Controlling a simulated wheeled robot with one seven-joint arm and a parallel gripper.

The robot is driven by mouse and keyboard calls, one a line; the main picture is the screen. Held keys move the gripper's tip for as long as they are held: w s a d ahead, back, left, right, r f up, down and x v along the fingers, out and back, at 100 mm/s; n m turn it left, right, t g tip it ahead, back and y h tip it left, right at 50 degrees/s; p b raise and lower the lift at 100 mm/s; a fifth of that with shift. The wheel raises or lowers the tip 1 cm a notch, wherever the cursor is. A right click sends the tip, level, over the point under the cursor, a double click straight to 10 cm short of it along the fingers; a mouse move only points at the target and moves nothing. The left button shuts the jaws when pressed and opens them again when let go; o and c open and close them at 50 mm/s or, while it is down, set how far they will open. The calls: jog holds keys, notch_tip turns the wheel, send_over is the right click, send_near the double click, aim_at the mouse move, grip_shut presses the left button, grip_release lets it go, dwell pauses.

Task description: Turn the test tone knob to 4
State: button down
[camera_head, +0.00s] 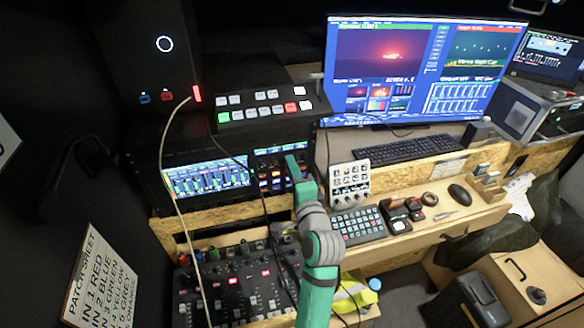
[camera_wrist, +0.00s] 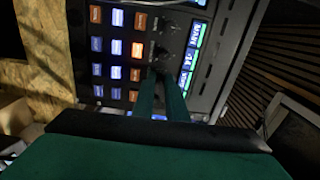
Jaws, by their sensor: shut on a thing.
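My gripper (camera_wrist: 161,77) reaches into a black panel (camera_wrist: 185,50) in the wrist view. Its two green fingers are shut on a small dark knob (camera_wrist: 159,70), mostly hidden between the fingertips. I cannot read the knob's label, pointer or number. Another dark knob (camera_wrist: 170,26) sits above it on the same panel. In the head view my gripper (camera_head: 293,163) is at the rack panel by the lit buttons (camera_head: 270,180), and my arm hides the knob there.
Orange, blue and white lit buttons (camera_wrist: 117,45) lie left of the fingers, and a lit screen strip (camera_wrist: 192,45) lies right. A mixer (camera_head: 235,285) with loose cables is below the rack. A cable (camera_head: 167,150) hangs at left. A keyboard (camera_head: 420,148) and monitor (camera_head: 385,45) are right.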

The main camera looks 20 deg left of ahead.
jog(key=n, duration=1.2)
jog(key=shift+f, duration=0.1)
jog(key=shift+n, duration=0.3)
dwell(0.3)
jog(key=c, duration=2)
grip_release()
jog(key=shift+c, duration=0.2)
jog(key=v, duration=1)
jog(key=shift+s+d, duration=0.3)
jog(key=shift+d, duration=0.05)
